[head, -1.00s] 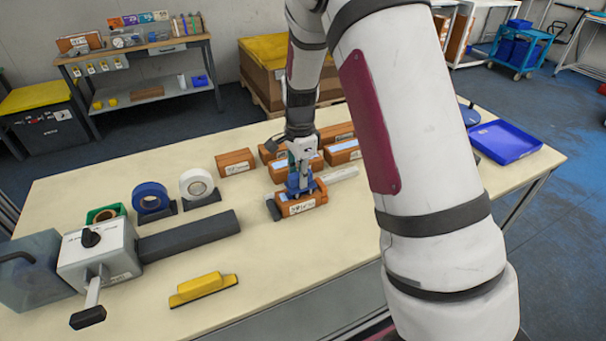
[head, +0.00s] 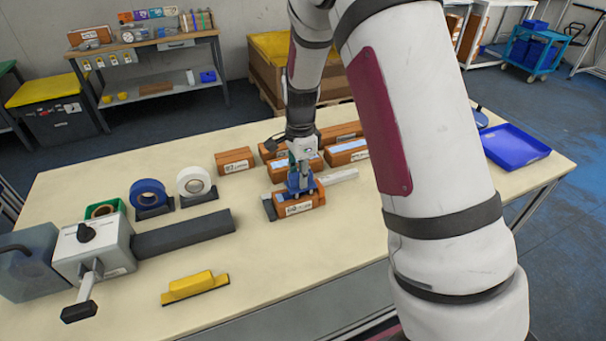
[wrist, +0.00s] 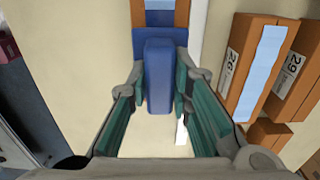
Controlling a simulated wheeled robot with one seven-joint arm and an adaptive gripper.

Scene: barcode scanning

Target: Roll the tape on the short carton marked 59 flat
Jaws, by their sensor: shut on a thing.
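My gripper (head: 301,172) is shut on a blue tool, whose block-shaped handle (wrist: 158,72) stands between the green finger pads in the wrist view. In the head view the blue tool (head: 300,187) is at the top of a short orange-brown carton (head: 297,209) with a white label on its near side. The label's number is too small to read. Whether the tool presses on the tape cannot be told, as the gripper and tool cover much of the carton's top. A blue strip runs along a carton top at the upper edge of the wrist view.
Other cartons stand behind, including ones marked 26 (wrist: 232,63) and 29 (wrist: 292,65). A dark grey block (head: 268,208) is at the carton's left end. A white bar (head: 340,176) lies to the right. A yellow tool (head: 195,287) lies in front, with clear table around it.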

